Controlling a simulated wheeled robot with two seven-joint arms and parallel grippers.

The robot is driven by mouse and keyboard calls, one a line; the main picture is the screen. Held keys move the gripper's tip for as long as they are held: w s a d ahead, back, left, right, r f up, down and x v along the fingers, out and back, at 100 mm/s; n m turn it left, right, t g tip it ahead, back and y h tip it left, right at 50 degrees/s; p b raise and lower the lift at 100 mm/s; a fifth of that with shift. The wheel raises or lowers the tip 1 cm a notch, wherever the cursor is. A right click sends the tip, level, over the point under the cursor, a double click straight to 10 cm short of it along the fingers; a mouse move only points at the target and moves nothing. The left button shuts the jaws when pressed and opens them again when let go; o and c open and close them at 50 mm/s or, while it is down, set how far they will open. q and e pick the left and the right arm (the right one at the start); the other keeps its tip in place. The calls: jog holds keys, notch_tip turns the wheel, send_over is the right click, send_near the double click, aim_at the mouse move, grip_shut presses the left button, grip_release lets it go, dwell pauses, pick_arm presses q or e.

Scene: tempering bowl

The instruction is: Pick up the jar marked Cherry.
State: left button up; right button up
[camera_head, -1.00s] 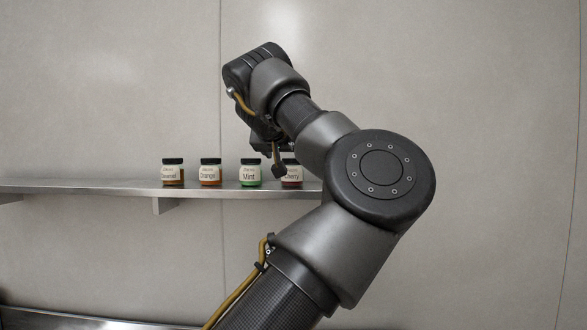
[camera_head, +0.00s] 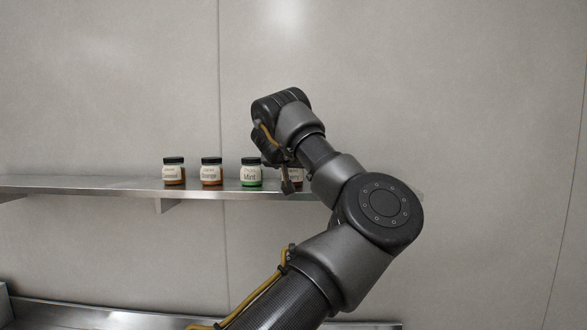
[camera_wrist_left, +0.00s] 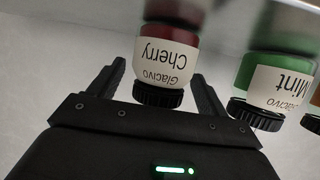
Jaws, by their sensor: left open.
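The Cherry jar (camera_wrist_left: 167,55), with dark red contents, a white label and a black lid, shows upside down in the left wrist view. In the head view the Cherry jar (camera_head: 297,177) is at the right end of the row on the shelf, partly hidden by my left gripper. My left gripper (camera_wrist_left: 159,72) is open, with one finger on each side of the jar's lid end. Whether the fingers touch the jar I cannot tell. In the head view my left gripper (camera_head: 287,184) hangs in front of this jar. My right gripper is in neither view.
The Mint jar (camera_head: 251,173) stands left of the Cherry jar, close to one finger in the wrist view. The Orange jar (camera_head: 211,172) and a Caramel jar (camera_head: 174,172) stand farther left on the metal shelf (camera_head: 100,187). A plain wall is behind.

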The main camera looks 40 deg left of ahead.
pick_arm(q)
jog(key=shift+s+d, duration=0.1)
jog(key=shift+c, duration=1.1)
jog(key=c, duration=1.1)
